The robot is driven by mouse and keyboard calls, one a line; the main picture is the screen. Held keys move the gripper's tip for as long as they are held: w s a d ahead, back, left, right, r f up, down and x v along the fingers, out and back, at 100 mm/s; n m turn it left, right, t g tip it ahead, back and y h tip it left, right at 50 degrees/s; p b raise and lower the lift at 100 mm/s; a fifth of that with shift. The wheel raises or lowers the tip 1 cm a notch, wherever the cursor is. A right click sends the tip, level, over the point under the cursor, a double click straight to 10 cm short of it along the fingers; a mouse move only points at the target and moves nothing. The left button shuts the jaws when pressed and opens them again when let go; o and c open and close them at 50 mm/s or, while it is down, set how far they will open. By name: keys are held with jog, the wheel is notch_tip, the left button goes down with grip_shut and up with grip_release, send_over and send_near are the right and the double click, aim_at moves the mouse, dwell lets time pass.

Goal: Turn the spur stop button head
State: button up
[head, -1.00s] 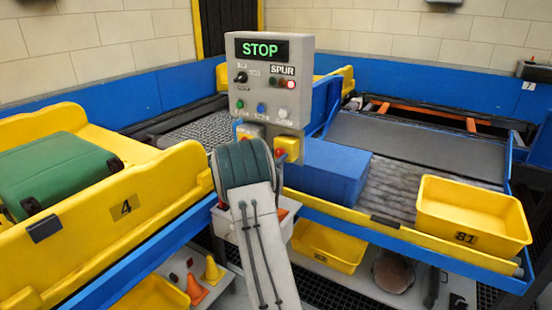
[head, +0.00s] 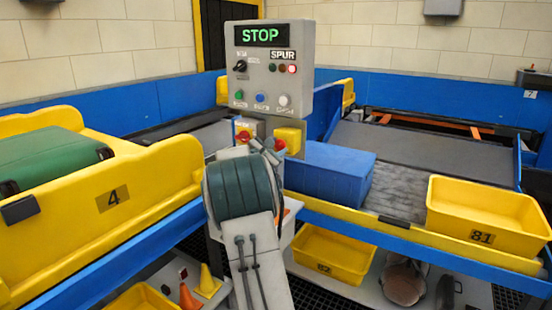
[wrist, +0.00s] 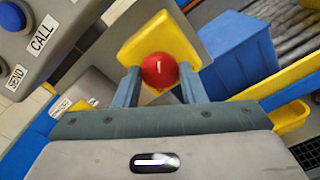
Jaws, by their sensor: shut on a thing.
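The spur stop button is a round red head (wrist: 159,70) with a small white mark, on a yellow box (wrist: 140,45) below the control panel. In the head view the red head (head: 280,146) shows at the right side of the panel's lower end, beside the yellow box (head: 289,137). My gripper (wrist: 160,80) has one finger on each side of the head and is shut on it. In the head view my gripper (head: 265,147) is partly hidden behind my wrist.
The grey control panel (head: 298,95) reads STOP in green, and its red lamp (head: 292,69) looks lit. A red-and-yellow switch (head: 243,136) sits to the left. A blue box (head: 330,172) and a yellow tray (head: 485,213) are on the right conveyor.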

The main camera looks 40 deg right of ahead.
jog(key=shift+m+b, duration=0.35)
jog(key=shift+m, duration=0.05)
jog(key=o, duration=1)
jog(key=shift+a, duration=0.1)
jog(key=v, duration=1.3)
jog(key=shift+s+a+b, duration=0.25)
jog(key=shift+b, duration=0.05)
